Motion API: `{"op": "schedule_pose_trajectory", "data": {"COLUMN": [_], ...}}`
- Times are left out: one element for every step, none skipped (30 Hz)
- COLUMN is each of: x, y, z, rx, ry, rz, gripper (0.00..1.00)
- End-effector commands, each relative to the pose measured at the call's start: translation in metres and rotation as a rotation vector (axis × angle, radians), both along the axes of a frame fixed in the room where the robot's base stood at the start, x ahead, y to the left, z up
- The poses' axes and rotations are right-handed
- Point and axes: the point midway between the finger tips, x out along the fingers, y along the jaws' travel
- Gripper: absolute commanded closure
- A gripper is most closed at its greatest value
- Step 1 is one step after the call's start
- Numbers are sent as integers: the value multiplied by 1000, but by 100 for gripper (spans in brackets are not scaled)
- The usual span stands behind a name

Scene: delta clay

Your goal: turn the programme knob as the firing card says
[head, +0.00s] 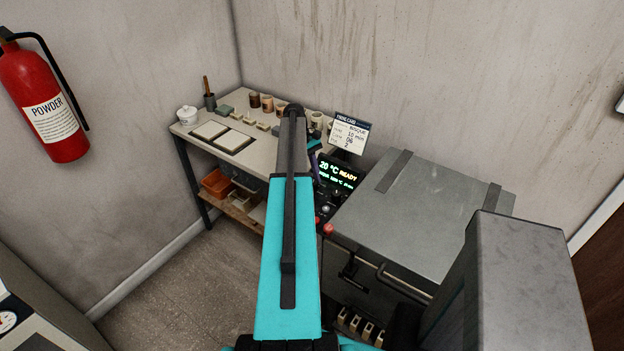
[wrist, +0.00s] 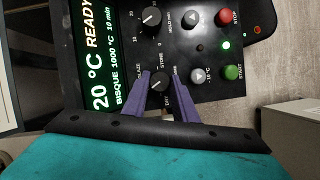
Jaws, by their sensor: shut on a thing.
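The programme knob (wrist: 160,83) is a small dark knob on the kiln's black control panel, with GLAZE and STONE printed around it. My gripper (wrist: 161,78) has its purple fingers on either side of this knob, shut on it. The display (wrist: 103,55) reads 20 °C READY, BISQUE 1000 °C 10 min; it also shows in the head view (head: 337,176). The firing card (head: 350,133) stands behind the panel; I read BISQUE and 10 min on it, with smaller lines less clear. In the head view my arm hides most of the gripper.
A second knob (wrist: 151,17), marked for hold minutes, sits close by. A red STOP button (wrist: 228,17) and a green START button (wrist: 231,72) are to the right. The grey kiln (head: 420,215) is right of my arm; a workbench (head: 258,150) with pottery is left.

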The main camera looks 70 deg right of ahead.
Motion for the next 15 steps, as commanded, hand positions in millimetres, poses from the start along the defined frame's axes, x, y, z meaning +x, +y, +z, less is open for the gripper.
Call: {"op": "schedule_pose_trajectory", "data": {"x": [1,1,1,1,1,1,1,1,1,1,1,1,1,1,1], "y": [-1,-1,-1,-1,-1,-1,-1,-1,-1,-1,-1,-1,-1,-1,-1], "z": [1,1,1,1,1,1,1,1,1,1,1,1,1,1,1], "rx": [-3,-3,-3,-3,-3,-3,-3,-3,-3,-4,-4,-2,-2,-2,-2], "ry": [-3,-3,-3,-3,-3,-3,-4,-4,-4,-3,-3,-3,-3,-3,-2], "rz": [-1,-1,-1,-1,0,0,0,0,0,1,1,1,1,1,1], "gripper": [97,97,97,97,97,97,97,97,97,70,64,58,57,57,57]}}
